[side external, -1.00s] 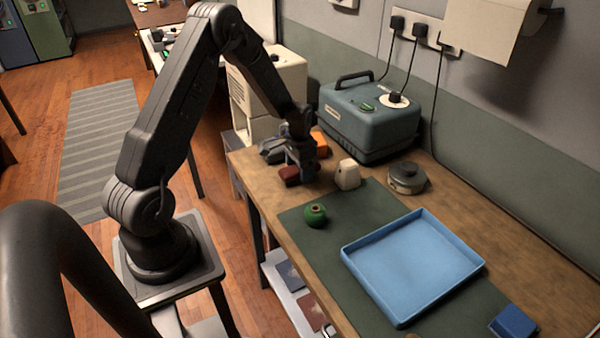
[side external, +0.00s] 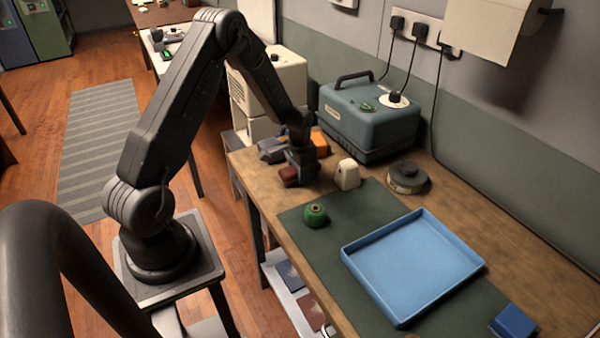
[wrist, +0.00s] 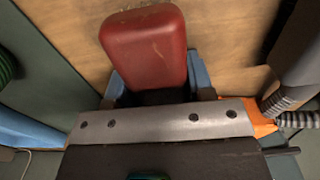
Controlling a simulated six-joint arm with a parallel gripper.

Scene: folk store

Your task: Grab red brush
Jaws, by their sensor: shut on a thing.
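The red brush (wrist: 146,45) shows in the wrist view as a red block with rounded corners, at the top middle. It also shows in the side view (side external: 289,175) as a small dark red block near the table's left edge. My gripper (wrist: 158,85) is shut on it, with a blue-grey finger at each side of its lower part. In the side view my gripper (side external: 299,172) points down at the table beside the white block. The gripper body hides part of the brush. I cannot tell whether the brush touches the table.
A white block (side external: 347,174) stands close on the right of my gripper. A green round pot (side external: 315,215) and a blue tray (side external: 462,255) are nearer the camera on the green mat. A blue-grey machine (side external: 372,120) stands behind, with a round grey tin (side external: 407,178) beside it.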

